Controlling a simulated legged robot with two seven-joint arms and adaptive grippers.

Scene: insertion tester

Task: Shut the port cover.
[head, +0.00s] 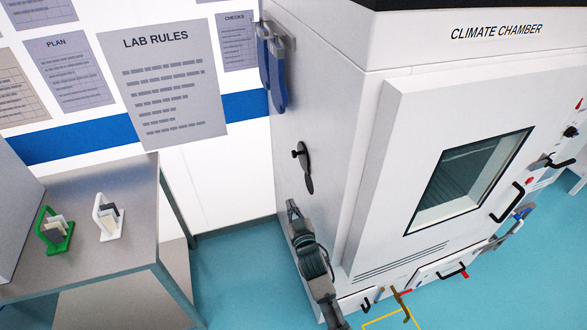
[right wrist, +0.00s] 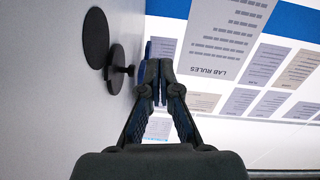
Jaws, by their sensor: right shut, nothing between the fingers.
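The port cover (head: 304,160) is a dark disc with a knob on the left side wall of the white climate chamber (head: 315,110). A dark round port (head: 310,185) shows just below it in the head view. In the right wrist view, which is upside down, the cover (right wrist: 116,70) stands beside the flat dark port (right wrist: 96,38), overlapping its edge at most, so the port is largely uncovered. My right gripper (head: 292,206) is shut and empty, below and left of the cover; its fingertips (right wrist: 155,80) appear right of the knob. My left gripper is out of view.
Blue mitts (head: 272,68) hang on the chamber wall above the cover. A metal table (head: 100,255) with green and white holders stands at left. The chamber's front has a windowed door (head: 470,180) with handles. Floor between table and chamber is clear.

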